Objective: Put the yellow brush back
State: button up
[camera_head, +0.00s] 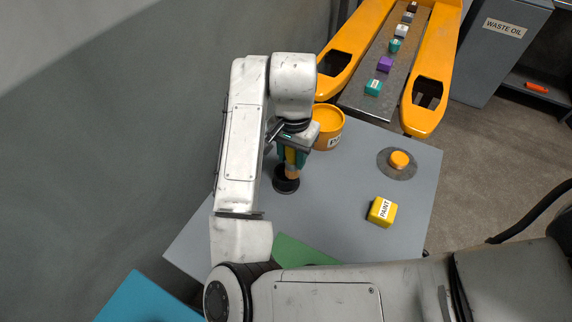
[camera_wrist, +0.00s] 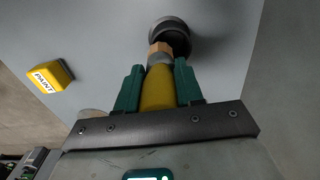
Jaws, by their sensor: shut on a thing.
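My gripper (camera_head: 292,160) is shut on the yellow brush, with its green fingers on either side of the yellow handle. In the wrist view the yellow brush (camera_wrist: 158,88) shows between the gripper's fingers (camera_wrist: 158,85), with a tan collar past the fingertips. A dark round piece (camera_wrist: 170,38) lies at the collar's far end. In the head view this dark round piece (camera_head: 286,184) shows just below my gripper, over the grey table (camera_head: 340,200). I cannot tell whether it is part of the brush or a separate holder, or whether it touches the table.
An orange paint pot (camera_head: 328,130) stands close behind my gripper. A yellow block marked PAINT (camera_head: 382,211) and an orange knob (camera_head: 399,159) on a grey disc are to the right. A yellow pallet jack (camera_head: 429,110) with small blocks stands beyond the table.

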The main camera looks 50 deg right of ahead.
jog(key=shift+w+f, duration=0.3)
jog(key=shift+f, duration=0.05)
grip_shut()
jog(key=shift+c, duration=0.5)
grip_release()
jog(key=shift+w+a+f+p, duration=0.15)
jog(key=shift+w+f, duration=0.15)
jog(key=shift+f, duration=0.3)
jog(key=shift+w+a+f+p, duration=0.15)
jog(key=shift+w+f, duration=0.1)
jog(key=shift+f, duration=0.3)
jog(key=shift+d+f+p, duration=0.15)
jog(key=shift+f+p, duration=0.25)
jog(key=shift+f, duration=0.4)
jog(key=shift+f, duration=0.1)
jog(key=shift+f, duration=0.1)
jog(key=o, duration=1.1)
jog(key=shift+o, duration=0.2)
jog(key=shift+b, duration=0.45)
notch_tip(320, 180, up, 11)
jog(key=shift+w, duration=0.3)
